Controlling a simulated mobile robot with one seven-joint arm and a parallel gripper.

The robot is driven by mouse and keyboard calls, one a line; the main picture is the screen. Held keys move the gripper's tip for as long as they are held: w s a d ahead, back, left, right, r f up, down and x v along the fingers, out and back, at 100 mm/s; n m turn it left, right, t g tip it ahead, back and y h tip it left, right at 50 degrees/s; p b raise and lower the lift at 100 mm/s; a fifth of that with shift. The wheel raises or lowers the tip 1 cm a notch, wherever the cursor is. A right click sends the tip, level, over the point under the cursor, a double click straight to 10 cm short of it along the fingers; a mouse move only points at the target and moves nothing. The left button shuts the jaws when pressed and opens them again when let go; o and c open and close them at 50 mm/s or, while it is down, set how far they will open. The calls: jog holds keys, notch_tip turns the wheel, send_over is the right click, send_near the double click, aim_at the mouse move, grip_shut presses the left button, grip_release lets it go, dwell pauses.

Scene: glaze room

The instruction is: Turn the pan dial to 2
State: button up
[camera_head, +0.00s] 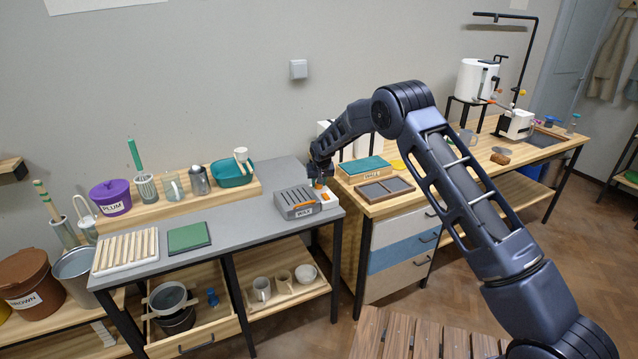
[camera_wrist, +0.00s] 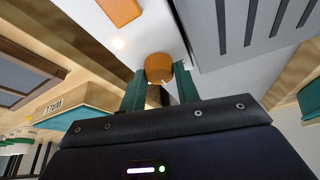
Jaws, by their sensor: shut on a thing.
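The wax pan (camera_head: 295,203) is a grey slotted box with a WAX label on the grey table. It also shows in the wrist view (camera_wrist: 232,50) at the upper right. Its white base carries a round orange dial (camera_wrist: 158,66). My gripper (camera_wrist: 160,82) has its two green fingers shut on the dial, one on each side. In the head view my gripper (camera_head: 319,183) is at the right side of the pan and mostly hides the dial. I can read no numbers or pointer on the dial.
A flat orange part (camera_head: 329,195) lies on the white base beside the dial; it also shows in the wrist view (camera_wrist: 120,10). A wooden cabinet with a teal tray (camera_head: 365,165) and a dark framed tray (camera_head: 384,189) stands close on the right.

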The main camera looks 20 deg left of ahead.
dwell(0.3)
jog(key=o, duration=1)
jog(key=shift+c, duration=0.2)
jog(key=v, duration=1)
jog(key=shift+r, duration=0.35)
jog(key=shift+s+d, duration=0.1)
